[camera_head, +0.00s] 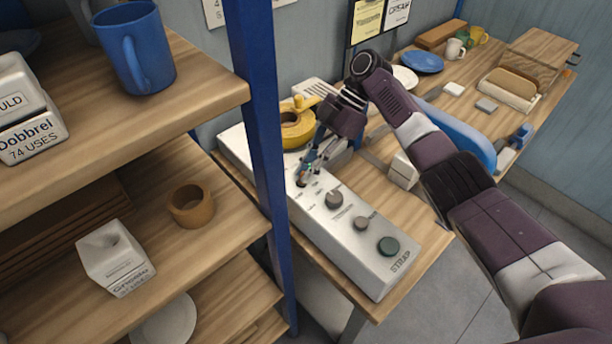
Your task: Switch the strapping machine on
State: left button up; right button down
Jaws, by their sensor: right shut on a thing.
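The strapping machine (378,278) is a long white box with a sloped top, lettered STRAP at its near end. It lies along the left side of a wooden bench. Its top carries a grey knob (334,200), a smaller grey knob (361,223) and a dark green round button (388,246). My right gripper (306,172) reaches down to the panel beyond the knobs. Its fingers are shut on a small control there, which looks like a switch. The fingers mostly hide it, so I cannot tell its position. My left gripper is not in view.
A blue shelf post (262,150) stands close left of the machine. A yellow tape roll (297,124) sits behind my gripper. A blue plate (422,61) lies on the far bench.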

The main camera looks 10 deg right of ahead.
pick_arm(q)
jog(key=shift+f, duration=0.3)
pick_arm(e)
jog(key=shift+w, duration=0.1)
jog(key=c, duration=2)
grip_release()
jog(key=shift+d, duration=0.1)
jog(key=shift+o, duration=0.2)
jog(key=v, duration=0.7)
jog(key=shift+w+d+r, duration=0.15)
jog(key=shift+d, duration=0.05)
